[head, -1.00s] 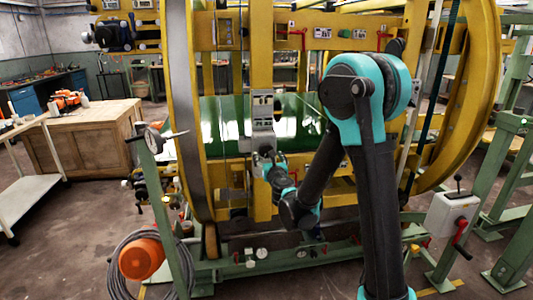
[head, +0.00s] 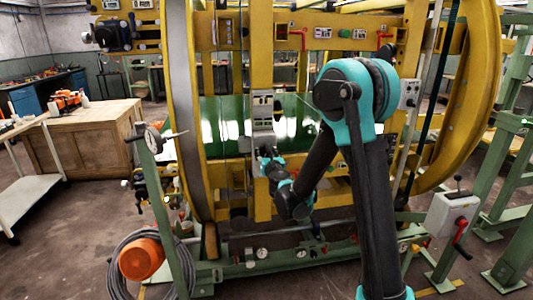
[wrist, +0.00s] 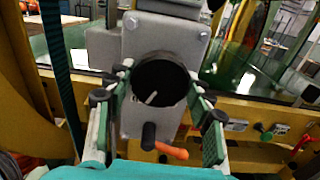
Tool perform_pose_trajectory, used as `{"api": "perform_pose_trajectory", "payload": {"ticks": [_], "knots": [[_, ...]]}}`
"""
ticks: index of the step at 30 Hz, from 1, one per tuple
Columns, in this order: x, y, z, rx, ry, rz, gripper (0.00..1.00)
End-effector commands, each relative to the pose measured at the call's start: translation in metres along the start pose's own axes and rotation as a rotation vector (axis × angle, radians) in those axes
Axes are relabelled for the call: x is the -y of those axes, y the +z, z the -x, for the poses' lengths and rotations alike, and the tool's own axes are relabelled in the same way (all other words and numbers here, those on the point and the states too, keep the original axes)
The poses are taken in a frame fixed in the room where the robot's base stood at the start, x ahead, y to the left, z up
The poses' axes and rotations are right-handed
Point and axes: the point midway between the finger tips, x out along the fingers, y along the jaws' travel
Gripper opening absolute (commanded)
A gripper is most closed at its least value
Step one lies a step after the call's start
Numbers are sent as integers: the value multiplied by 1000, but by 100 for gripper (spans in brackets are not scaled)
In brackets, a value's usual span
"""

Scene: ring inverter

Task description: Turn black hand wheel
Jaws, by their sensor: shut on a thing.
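The black hand wheel (wrist: 160,82) is a round black knob on a grey panel (wrist: 187,45), seen in the middle of the wrist view. A short white mark on it lies at its lower left. My gripper (wrist: 163,88) has one green-padded finger on each side of the wheel and is shut on it. In the head view my gripper (head: 268,165) is at the lower end of the grey panel box (head: 263,118). The wheel itself is hidden there.
Below the wheel are a small black knob (wrist: 148,136) and an orange lever (wrist: 171,150), close between my fingers. Yellow frame beams (head: 262,50) and a large yellow ring (head: 480,100) surround the panel.

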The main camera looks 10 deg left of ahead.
Motion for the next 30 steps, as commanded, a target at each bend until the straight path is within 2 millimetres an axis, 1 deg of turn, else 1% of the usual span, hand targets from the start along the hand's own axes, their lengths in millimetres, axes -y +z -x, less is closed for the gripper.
{"api": "perform_pose_trajectory", "payload": {"ticks": [1,2,3,8,14,20,30], "knots": [[0,0,0,0,0,0,28],[0,0,0,0,0,0,24],[0,0,0,0,0,0,23],[0,0,0,0,0,-11,23],[0,0,0,0,0,-77,23],[0,0,0,0,0,-217,23],[-1,0,0,0,0,-536,23]]}}
